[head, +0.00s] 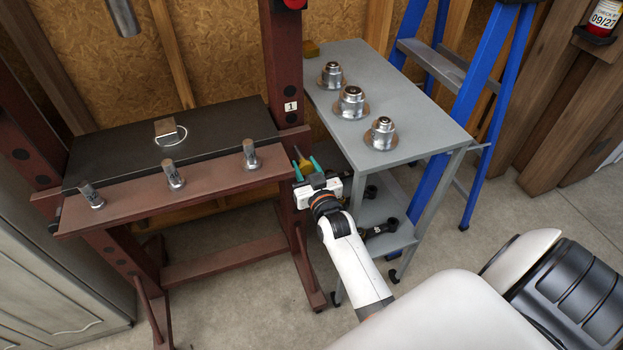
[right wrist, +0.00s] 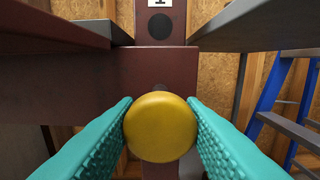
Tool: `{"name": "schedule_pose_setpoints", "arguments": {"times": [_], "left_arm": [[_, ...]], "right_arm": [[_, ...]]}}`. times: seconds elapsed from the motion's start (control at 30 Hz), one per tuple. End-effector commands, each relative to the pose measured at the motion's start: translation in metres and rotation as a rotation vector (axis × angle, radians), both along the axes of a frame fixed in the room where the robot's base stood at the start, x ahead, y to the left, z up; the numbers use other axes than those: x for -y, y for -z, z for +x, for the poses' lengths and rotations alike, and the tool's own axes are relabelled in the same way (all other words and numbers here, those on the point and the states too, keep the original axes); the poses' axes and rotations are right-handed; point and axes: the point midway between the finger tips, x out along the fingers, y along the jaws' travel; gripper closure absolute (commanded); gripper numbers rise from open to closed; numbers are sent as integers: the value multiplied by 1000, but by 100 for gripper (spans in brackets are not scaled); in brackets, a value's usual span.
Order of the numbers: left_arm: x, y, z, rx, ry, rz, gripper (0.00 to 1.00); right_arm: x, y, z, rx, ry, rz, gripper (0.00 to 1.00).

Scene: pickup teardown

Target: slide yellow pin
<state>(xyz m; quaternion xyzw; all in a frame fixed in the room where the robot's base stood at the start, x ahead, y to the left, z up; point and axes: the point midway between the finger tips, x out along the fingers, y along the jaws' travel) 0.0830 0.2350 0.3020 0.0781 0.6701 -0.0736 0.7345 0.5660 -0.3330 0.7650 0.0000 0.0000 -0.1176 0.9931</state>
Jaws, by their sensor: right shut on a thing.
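The yellow pin (right wrist: 160,127) shows in the right wrist view as a round yellow end face, with the teal finger pads touching it on both sides. My right gripper (head: 307,166) is shut on the pin, in front of the dark red right post of the press frame (head: 284,100). In the head view a bit of the yellow pin (head: 304,168) shows between the teal fingers. Whether the pin's far end is in a hole of the post is hidden behind its own end face. My left gripper is not in view.
A grey cart (head: 429,112) with several metal parts on top stands right of the post. A dark red beam (head: 210,185) with metal pins on it runs left of my gripper. A blue ladder (head: 478,85) stands behind the cart.

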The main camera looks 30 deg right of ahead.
Motion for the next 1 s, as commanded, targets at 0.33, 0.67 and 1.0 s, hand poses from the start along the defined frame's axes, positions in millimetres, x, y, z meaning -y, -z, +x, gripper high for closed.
{"name": "schedule_pose_setpoints", "arguments": {"times": [0.33,0.67,1.0], "left_arm": [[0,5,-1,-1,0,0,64],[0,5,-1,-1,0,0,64],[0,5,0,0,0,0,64]], "right_arm": [[7,0,28,0,0,1,100],[7,-1,28,2,1,0,44],[5,0,22,0,0,0,44]]}}
